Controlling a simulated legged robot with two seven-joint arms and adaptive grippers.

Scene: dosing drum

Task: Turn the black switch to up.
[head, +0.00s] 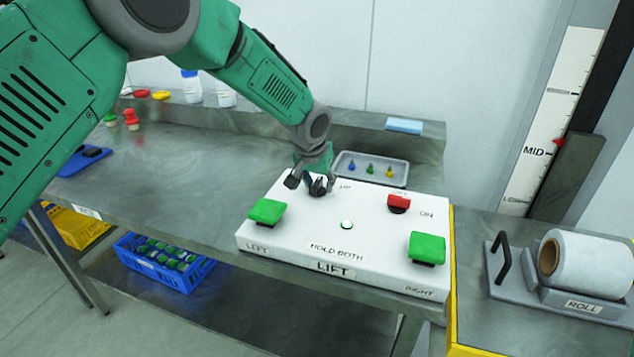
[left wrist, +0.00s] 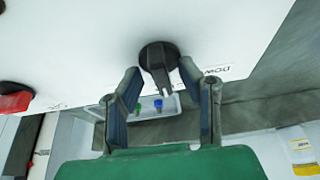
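The black switch (head: 318,188) is a round knob with a raised grip on the white control box (head: 300,222) marked LIFT. In the head view my left gripper (head: 309,181) is over it and partly hides it. In the left wrist view the switch (left wrist: 158,60) sits between the open fingertips of my left gripper (left wrist: 161,72), with a gap on each side. A partly hidden label, seemingly DOWN, is to its right there. In the head view a label partly read as UP is right of the switch. My right gripper is not in view.
The box also carries a left green button (head: 267,212), a right green button (head: 427,248), a red switch (head: 399,203) by ON and a small white lamp (head: 347,225). A grey tray (head: 345,160) is behind the box.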

